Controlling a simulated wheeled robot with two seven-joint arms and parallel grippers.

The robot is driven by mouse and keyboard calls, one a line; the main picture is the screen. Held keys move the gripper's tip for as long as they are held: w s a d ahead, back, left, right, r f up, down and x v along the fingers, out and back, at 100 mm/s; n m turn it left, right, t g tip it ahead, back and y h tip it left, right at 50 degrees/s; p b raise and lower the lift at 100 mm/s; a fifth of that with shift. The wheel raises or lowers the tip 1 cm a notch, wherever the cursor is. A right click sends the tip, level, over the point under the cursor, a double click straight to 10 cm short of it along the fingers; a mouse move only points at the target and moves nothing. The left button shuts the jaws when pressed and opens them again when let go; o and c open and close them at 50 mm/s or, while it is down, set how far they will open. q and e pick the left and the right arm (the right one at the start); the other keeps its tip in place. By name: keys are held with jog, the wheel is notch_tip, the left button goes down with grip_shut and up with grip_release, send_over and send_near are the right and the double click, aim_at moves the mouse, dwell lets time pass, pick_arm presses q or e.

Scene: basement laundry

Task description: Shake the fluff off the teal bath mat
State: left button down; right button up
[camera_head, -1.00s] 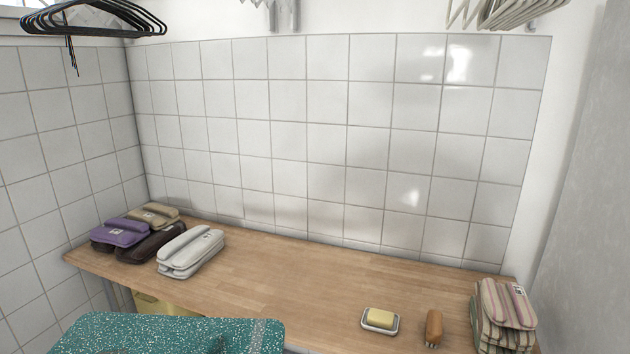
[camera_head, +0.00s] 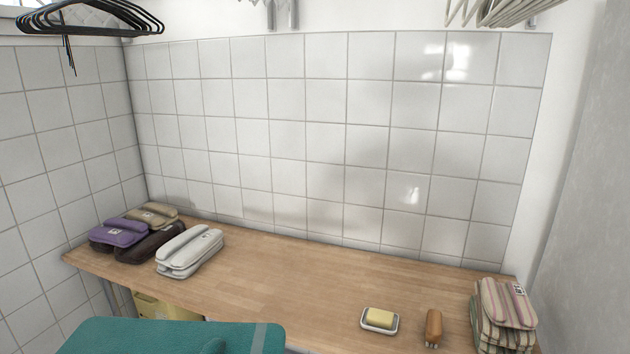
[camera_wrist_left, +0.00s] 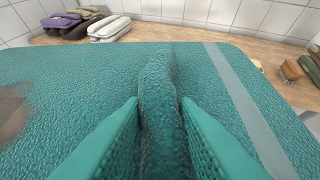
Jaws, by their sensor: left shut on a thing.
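The teal bath mat (camera_head: 150,335) is at the bottom left of the head view, in front of the counter, with a paler stripe near its right end. It fills most of the left wrist view (camera_wrist_left: 225,75). Its surface there looks clean of white specks, with a brownish patch at the left edge. My left gripper (camera_wrist_left: 160,105) is shut on the mat, with a raised ridge of cloth pinched between its fingers. The mat's near part is cut off in the head view. My right gripper is not in view.
The wooden counter (camera_head: 290,280) holds folded purple (camera_head: 120,232), dark and beige textiles, a pale grey stack (camera_head: 190,250), a soap dish (camera_head: 380,321), a wooden brush (camera_head: 433,327) and a striped stack (camera_head: 508,305). A yellow container (camera_head: 165,308) is below. Hangers (camera_head: 95,18) hang above. Mid-counter is clear.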

pick_arm(q)
jog(key=r, duration=0.5)
jog(key=shift+s+a, duration=0.1)
jog(key=shift+a, duration=0.15)
jog(key=shift+s+r, duration=0.1)
jog(key=shift+r, duration=0.15)
notch_tip(320, 180, down, 7)
jog(key=shift+d+r, duration=0.1)
jog(key=shift+d, duration=0.05)
jog(key=shift+r, duration=0.35)
